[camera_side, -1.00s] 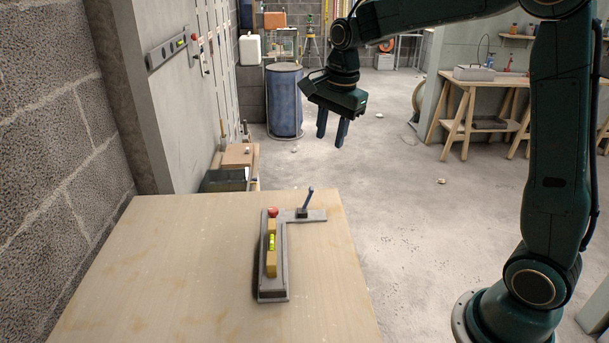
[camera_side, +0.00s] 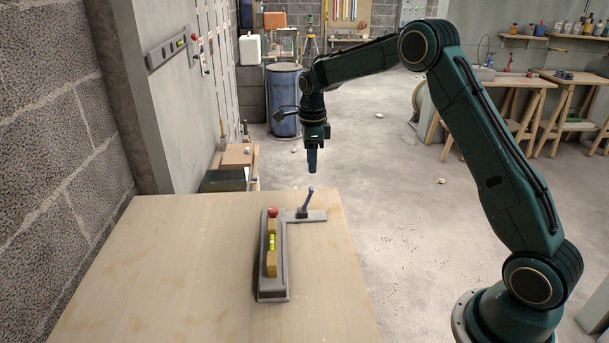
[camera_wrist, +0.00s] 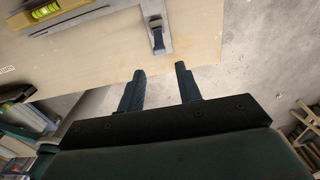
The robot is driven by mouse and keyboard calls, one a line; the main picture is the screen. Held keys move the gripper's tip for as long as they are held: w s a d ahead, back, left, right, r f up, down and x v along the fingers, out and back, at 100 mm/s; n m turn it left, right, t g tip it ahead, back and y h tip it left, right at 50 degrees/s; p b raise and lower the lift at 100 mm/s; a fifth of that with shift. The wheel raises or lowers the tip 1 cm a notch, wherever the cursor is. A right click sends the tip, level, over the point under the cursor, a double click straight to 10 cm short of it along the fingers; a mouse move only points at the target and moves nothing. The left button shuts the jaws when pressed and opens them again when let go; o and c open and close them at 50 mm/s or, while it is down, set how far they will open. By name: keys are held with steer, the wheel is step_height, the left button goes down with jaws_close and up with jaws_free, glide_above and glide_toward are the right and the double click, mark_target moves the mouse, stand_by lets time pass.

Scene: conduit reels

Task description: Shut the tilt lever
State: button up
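The tilt lever (camera_side: 307,201) is a thin dark handle on a grey bracket at the far right of the fixture on the wooden table. In the side view it stands up, leaning slightly right. It also shows in the wrist view (camera_wrist: 158,38), ahead of the fingers. The fixture (camera_side: 274,290) is a grey base carrying a yellow spirit level (camera_side: 271,262) and a red knob (camera_side: 272,212). My gripper (camera_side: 312,170) points down above and beyond the lever, apart from it. In the wrist view its two fingers (camera_wrist: 159,82) are spread with nothing between them.
Open concrete floor (camera_side: 400,230) lies to the right.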

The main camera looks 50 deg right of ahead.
mark_target(312, 188)
steer(key=shift+f, duration=0.1)
steer(key=shift+f, duration=3.95)
steer(key=shift+c, duration=0.4)
steer(key=c, duration=0.5)
steer(key=shift+s+d, duration=0.1)
steer(key=shift+s, duration=0.05)
